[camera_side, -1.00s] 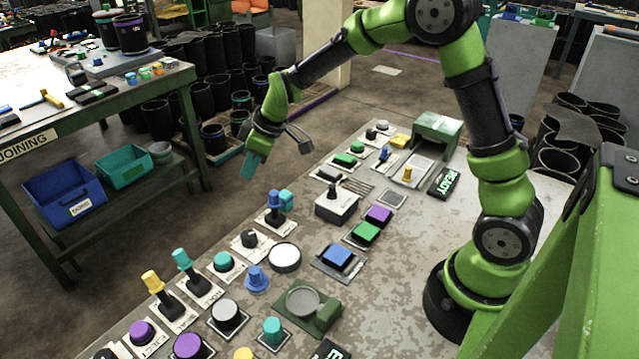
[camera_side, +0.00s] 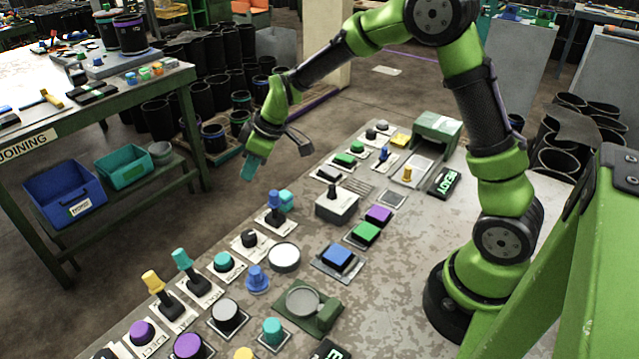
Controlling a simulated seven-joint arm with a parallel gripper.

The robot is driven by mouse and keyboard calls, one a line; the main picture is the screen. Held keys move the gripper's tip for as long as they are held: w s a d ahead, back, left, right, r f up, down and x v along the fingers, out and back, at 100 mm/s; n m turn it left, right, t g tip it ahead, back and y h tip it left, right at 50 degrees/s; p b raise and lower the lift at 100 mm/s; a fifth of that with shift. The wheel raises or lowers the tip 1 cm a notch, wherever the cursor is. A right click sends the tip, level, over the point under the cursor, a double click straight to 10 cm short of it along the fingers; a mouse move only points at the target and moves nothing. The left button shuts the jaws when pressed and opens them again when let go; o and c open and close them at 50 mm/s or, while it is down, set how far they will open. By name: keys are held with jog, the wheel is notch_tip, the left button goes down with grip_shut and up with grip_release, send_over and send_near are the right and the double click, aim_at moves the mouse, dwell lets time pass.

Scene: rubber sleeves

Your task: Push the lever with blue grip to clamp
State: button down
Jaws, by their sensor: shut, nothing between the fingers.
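A lever with a blue grip (camera_side: 273,200) stands upright on a dark base and pale plate near the panel's left edge, mid-length. A small teal cube-like part (camera_side: 286,199) is just right of it. My gripper (camera_side: 250,168) is shut and empty, its teal fingertips pointing down. In the picture it is above and slightly left of the blue grip, with a visible gap. A smaller control with a blue top (camera_side: 384,153) stands farther back on the panel. Any label by the blue-grip lever is too small to read.
Levers with a teal grip (camera_side: 182,260) and a yellow grip (camera_side: 153,283) stand nearer the front. A teal button (camera_side: 223,262), a blue knob (camera_side: 257,279) and a grey box with a black stick (camera_side: 336,205) are close by. A work table (camera_side: 130,97) stands at left across floor space.

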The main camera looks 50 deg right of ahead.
aim_at(274, 203)
jog(key=shift+f, duration=2.05)
jog(key=shift+s, duration=0.15)
jog(key=shift+s, duration=0.65)
jog(key=shift+s, duration=0.15)
jog(key=shift+s, duration=0.6)
